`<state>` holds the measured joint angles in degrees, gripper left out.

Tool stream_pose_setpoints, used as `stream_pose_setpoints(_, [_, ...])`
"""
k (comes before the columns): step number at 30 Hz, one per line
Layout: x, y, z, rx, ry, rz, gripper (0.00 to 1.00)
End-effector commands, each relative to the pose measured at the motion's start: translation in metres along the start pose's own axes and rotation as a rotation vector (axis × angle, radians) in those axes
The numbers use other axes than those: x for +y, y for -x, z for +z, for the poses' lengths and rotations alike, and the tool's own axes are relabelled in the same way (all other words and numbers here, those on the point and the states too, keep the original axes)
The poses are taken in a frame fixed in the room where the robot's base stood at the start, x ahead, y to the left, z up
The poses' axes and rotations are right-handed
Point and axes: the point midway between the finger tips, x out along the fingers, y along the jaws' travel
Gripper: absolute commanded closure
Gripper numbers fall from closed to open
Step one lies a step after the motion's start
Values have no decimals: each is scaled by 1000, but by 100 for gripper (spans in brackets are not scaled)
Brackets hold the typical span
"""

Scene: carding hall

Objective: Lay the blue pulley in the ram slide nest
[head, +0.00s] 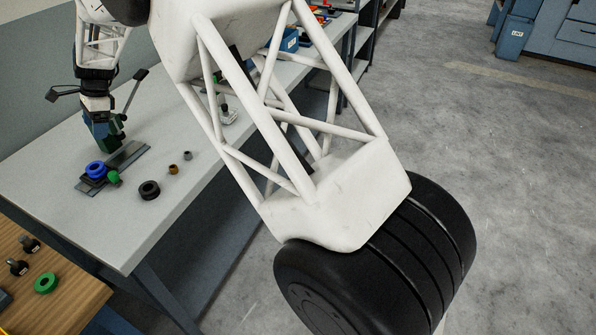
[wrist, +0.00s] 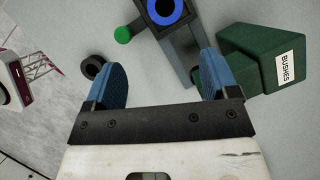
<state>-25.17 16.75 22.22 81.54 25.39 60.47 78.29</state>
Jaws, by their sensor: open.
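The blue pulley (head: 96,170) is a thick ring lying flat at the near end of a dark grey slide (head: 128,156) on the pale bench. In the wrist view the blue pulley (wrist: 178,14) shows at the top edge, partly cut off, on a dark square block at the end of the slide rail (wrist: 176,52). It appears to rest in or on that block; how deeply I cannot tell. A green knob (wrist: 123,35) sticks out beside the block. My gripper (wrist: 163,70) is open and empty, its blue fingers apart, with the pulley beyond the fingertips. It also shows in the head view (head: 107,142).
A green box labelled BUSHES (wrist: 262,58) stands close by the right finger. A wooden table (head: 60,305) at lower left holds a green ring (head: 47,283) and black knobs.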

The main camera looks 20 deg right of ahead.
Motion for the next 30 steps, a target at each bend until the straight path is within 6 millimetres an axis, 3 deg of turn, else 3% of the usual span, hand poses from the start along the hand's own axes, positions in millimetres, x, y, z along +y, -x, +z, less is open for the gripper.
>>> stream_pose_setpoints(5, [27, 33, -14, 21, 59, -17, 20])
stream_pose_setpoints(11, [75, 80, -37, 62, 163, -41, 20])
stream_pose_setpoints(21, [169, 148, -74, 143, 348, -65, 20])
stream_pose_setpoints(30, [261, 193, -98, 222, 510, -73, 20])
